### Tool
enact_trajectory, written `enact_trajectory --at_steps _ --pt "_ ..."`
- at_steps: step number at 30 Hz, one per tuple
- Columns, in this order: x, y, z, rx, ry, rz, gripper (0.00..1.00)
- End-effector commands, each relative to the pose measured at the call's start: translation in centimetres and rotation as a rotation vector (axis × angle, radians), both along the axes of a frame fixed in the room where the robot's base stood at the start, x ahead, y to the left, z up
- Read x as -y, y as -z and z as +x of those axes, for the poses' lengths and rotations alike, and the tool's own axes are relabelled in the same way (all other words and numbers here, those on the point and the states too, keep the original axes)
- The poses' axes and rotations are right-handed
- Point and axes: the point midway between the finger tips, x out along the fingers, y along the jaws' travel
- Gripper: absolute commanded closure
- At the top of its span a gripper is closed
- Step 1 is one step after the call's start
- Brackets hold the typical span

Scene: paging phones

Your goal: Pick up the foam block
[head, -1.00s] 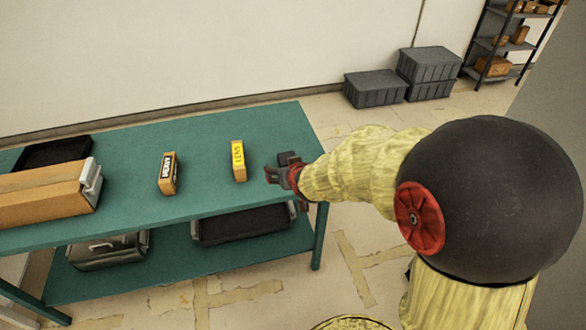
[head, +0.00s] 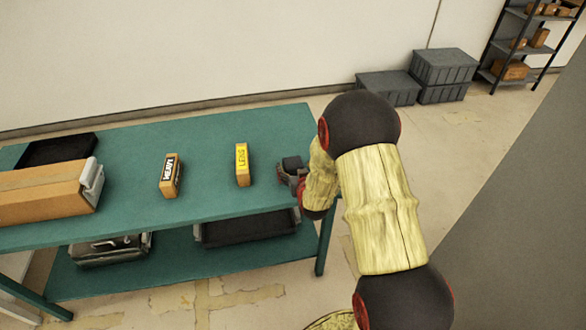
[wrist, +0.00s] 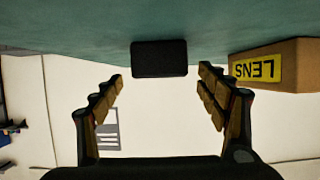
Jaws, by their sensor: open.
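A small dark block, which looks like the foam block (head: 292,162), sits near the right end of the green table (head: 215,135). In the wrist view, where the table appears at the top, the dark block (wrist: 160,59) is centred ahead of my gripper. My gripper (wrist: 160,80) is open, with one finger on each side of the picture and nothing held between them. In the head view my gripper (head: 286,178) is low over the table at the block's near side. Parts of the fingers and block are hard to separate there.
A box labelled LENS (head: 242,165) stands left of the block and shows beside a finger in the wrist view (wrist: 275,66). Grey crates (head: 440,70) stand by the wall.

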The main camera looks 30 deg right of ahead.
Motion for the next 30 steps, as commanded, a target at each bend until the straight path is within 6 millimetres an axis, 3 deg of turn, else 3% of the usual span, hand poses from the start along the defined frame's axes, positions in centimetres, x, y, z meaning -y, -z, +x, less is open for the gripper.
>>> enact_trajectory --at_steps 6,13,30 --pt "0.8 1.2 2.7 0.0 0.0 0.0 0.26" --pt "0.9 1.1 2.9 -0.001 0.0 0.0 0.26" --pt "0.8 1.1 2.9 -0.001 0.0 0.0 0.58"
